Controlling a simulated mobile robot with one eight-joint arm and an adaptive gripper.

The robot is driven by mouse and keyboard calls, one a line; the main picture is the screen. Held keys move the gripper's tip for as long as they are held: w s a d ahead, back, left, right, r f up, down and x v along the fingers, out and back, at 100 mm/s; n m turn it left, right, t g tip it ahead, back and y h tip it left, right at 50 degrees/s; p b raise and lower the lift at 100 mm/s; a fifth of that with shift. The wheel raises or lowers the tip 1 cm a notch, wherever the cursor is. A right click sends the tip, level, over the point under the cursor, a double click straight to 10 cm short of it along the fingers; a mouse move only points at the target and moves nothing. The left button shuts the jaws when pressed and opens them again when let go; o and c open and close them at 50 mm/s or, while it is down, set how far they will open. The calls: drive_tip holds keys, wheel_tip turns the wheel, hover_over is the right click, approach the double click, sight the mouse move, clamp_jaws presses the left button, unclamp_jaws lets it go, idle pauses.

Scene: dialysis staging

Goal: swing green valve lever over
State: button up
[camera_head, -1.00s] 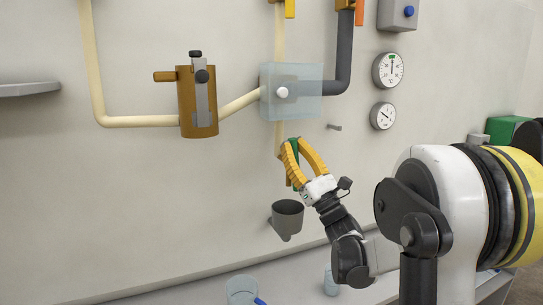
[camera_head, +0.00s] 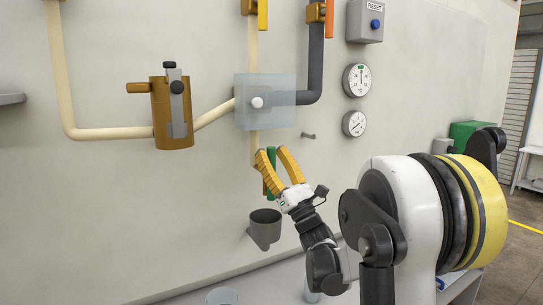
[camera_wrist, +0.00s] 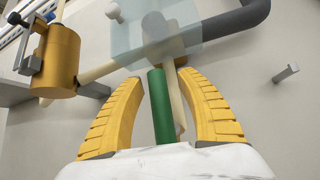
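The green valve lever (camera_head: 271,172) hangs down below the pale translucent box (camera_head: 278,103) on the wall. It also shows in the wrist view (camera_wrist: 160,106), upright in the picture. My gripper (camera_head: 272,153) has its two yellow fingers apart, one on each side of the lever. In the wrist view my gripper (camera_wrist: 155,82) shows gaps between the lever and both fingers. The lever's lower end is hidden behind the gripper's palm in the wrist view.
A grey cup-shaped drain (camera_head: 264,230) is on the wall just below my gripper. A brown cylinder (camera_head: 172,120) with a grey lever is at left. A small peg (camera_head: 308,136) sticks out right of the lever. Two gauges (camera_head: 356,80) are farther right.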

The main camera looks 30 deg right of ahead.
drive_tip(key=shift+a, duration=0.1)
drive_tip(key=v, duration=1.2)
